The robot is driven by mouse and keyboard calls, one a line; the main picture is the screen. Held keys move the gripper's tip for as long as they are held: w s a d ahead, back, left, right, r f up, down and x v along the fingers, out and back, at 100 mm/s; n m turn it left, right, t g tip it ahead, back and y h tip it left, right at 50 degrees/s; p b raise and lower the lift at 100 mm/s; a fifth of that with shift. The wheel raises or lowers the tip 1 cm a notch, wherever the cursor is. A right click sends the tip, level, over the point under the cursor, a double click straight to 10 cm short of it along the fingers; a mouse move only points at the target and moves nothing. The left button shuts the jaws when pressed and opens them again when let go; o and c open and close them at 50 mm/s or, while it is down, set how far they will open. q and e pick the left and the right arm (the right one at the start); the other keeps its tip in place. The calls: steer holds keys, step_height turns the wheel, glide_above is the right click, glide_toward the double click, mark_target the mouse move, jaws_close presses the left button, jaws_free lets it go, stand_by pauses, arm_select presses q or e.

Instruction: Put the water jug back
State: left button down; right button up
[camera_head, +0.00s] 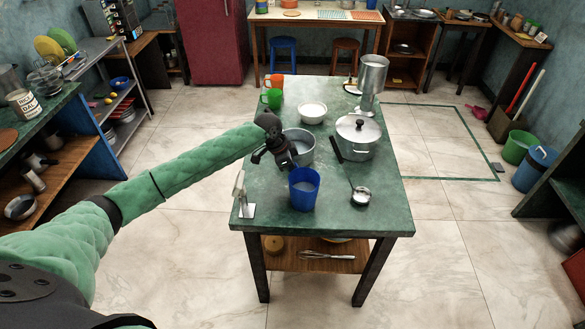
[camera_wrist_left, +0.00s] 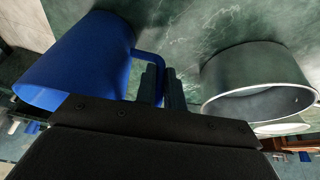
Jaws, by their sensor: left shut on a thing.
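The blue water jug (camera_head: 304,191) is upright at the near part of the green table (camera_head: 270,212), and whether its base touches the table is hard to tell. My left gripper (camera_head: 290,164) is at its far side, shut on its handle. In the left wrist view the blue jug (camera_wrist_left: 80,62) fills the left, with its handle running in between the gripper fingers (camera_wrist_left: 160,85). The inside of the jug is only partly visible from the head. My right gripper is not in view.
An open metal pot (camera_head: 304,150) stands just behind the gripper, and a lidded pot (camera_head: 358,150) is to its right. A small metal ladle (camera_head: 361,196) lies right of the jug. A small metal stand (camera_head: 244,209) is at the near left corner.

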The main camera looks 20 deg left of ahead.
arm_select(q)
steer(key=c, duration=1.5)
jaws_free()
steer(key=shift+f, duration=0.1)
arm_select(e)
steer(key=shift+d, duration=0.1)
